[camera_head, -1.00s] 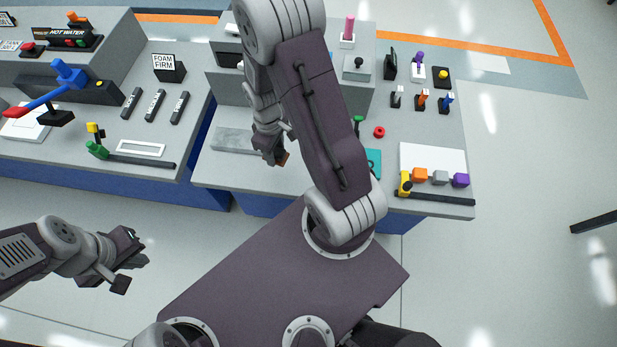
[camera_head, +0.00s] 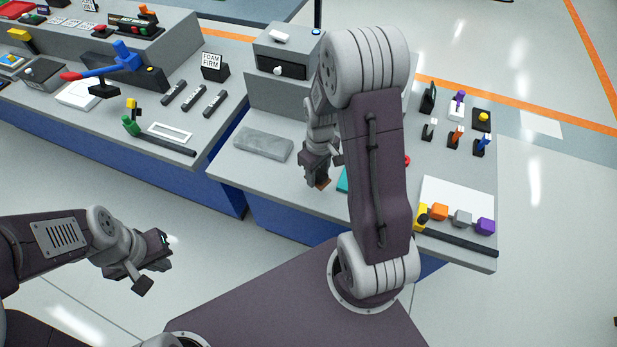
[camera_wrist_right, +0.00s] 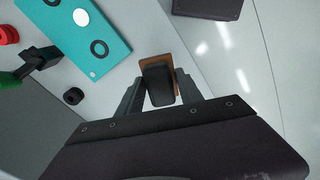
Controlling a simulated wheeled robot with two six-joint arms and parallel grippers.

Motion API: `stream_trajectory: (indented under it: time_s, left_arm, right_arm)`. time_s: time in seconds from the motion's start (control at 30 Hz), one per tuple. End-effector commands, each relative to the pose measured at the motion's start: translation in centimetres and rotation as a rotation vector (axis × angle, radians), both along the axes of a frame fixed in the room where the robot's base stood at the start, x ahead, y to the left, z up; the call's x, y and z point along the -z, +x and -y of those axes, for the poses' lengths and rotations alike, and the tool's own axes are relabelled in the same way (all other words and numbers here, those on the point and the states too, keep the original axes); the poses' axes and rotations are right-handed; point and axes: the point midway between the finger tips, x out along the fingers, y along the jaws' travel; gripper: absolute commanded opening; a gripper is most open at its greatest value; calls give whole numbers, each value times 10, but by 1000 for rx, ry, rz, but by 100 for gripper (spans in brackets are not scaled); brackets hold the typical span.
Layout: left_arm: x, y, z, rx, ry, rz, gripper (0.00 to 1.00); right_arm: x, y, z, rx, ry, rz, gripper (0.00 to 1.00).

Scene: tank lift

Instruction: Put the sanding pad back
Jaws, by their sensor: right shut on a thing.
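The sanding pad is a small brown block (camera_wrist_right: 177,66) with a black grip (camera_wrist_right: 158,84) in the right wrist view. My right gripper (camera_wrist_right: 160,97) is shut on the black grip, one finger on each side. In the head view only a small brown part of the pad (camera_head: 322,183) shows below my right gripper (camera_head: 318,172), over the front part of the right bench (camera_head: 235,168). I cannot tell whether the pad touches the bench. My left gripper (camera_head: 155,262) hangs over the floor at the left, away from the benches; its jaw opening is unclear.
A grey slab (camera_head: 263,143) lies left of my right gripper. A teal plate with round marks (camera_wrist_right: 88,38) lies close to the pad, partly hidden in the head view. A white board (camera_head: 455,193) with coloured blocks is at the right. A drawer box (camera_head: 283,69) stands behind.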

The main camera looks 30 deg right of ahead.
Motion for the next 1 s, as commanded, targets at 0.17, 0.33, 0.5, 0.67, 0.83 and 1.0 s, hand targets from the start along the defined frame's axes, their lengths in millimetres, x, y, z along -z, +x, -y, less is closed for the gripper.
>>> stream_trajectory:
  time_s: [0.17, 0.33, 0.5, 0.67, 0.83, 1.0]
  left_arm:
    - [-2, 0, 0, 0, 0, 0, 0]
    - [-2, 0, 0, 0, 0, 0, 0]
    - [-1, 0, 0, 0, 0, 0, 0]
    - [-1, 0, 0, 0, 0, 0, 0]
    - [-1, 0, 0, 0, 0, 0, 0]
    - [2, 0, 0, 0, 0, 0, 0]
  right_arm:
    - [22, 37, -5, -1, 0, 0, 0]
    - [29, 47, -7, 1, 0, -1, 0]
    - [50, 46, -7, 1, 1, -4, 0]
    - [68, 47, -7, 0, 0, 0, 0]
    - [68, 47, -7, 0, -1, 1, 0]
    - [72, 47, -7, 0, 0, 0, 0]
